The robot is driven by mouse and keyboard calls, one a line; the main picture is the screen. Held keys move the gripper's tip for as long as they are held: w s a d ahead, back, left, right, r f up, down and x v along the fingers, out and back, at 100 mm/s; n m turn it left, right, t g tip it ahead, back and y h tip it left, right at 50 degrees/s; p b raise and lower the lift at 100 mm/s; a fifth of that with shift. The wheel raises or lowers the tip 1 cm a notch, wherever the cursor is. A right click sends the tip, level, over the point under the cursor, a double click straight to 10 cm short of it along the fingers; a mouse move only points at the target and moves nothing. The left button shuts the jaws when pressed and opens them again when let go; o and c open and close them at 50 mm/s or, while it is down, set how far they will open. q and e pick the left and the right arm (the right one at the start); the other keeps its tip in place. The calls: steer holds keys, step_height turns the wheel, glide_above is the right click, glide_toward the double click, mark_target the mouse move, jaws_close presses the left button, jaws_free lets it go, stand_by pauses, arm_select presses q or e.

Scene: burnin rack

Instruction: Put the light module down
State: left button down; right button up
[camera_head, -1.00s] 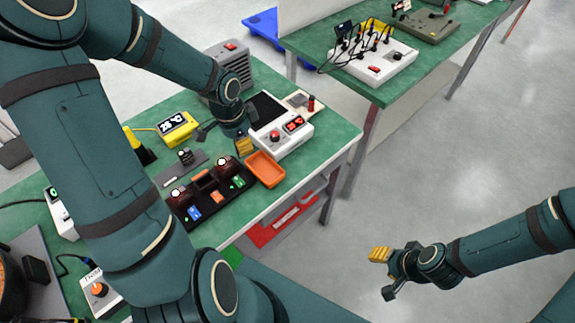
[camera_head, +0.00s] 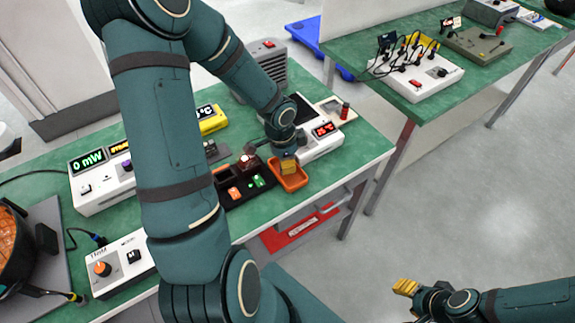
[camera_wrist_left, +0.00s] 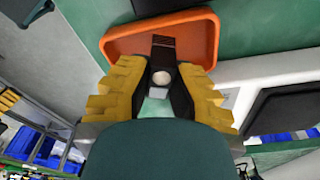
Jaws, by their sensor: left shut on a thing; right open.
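My left gripper (camera_head: 288,166) is shut on the light module, over the orange tray (camera_head: 302,182) at the bench's front edge. In the left wrist view the light module (camera_wrist_left: 163,50) sits between the yellow fingers (camera_wrist_left: 160,88). It shows a dark ridged end and a pale round face, and its ridged end lies against the view of the orange tray's inside (camera_wrist_left: 205,38). I cannot tell whether it touches the tray floor. In the head view the gripper hides most of it.
A black fixture (camera_head: 240,193) with colored modules stands left of the tray. A white instrument (camera_head: 322,143) with a red display stands close behind it. A white power meter (camera_head: 92,190) is at left. A second bench (camera_head: 440,100) stands at the back right, with clear floor between.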

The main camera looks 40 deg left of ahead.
arm_select(q)
steer(key=shift+f, duration=0.45)
steer(key=shift+f, duration=0.15)
steer(key=c, duration=1)
jaws_free()
steer(key=r+p, duration=0.1)
steer(key=r, duration=0.2)
steer(key=r+p, duration=0.2)
steer(key=r, duration=0.2)
steer(key=r+p, duration=0.1)
steer(key=r, duration=0.2)
steer(key=shift+s+a+r, duration=0.4)
steer(key=shift+s+r+p, duration=0.1)
steer(key=shift+r+p, duration=0.3)
steer(key=shift+r, duration=0.3)
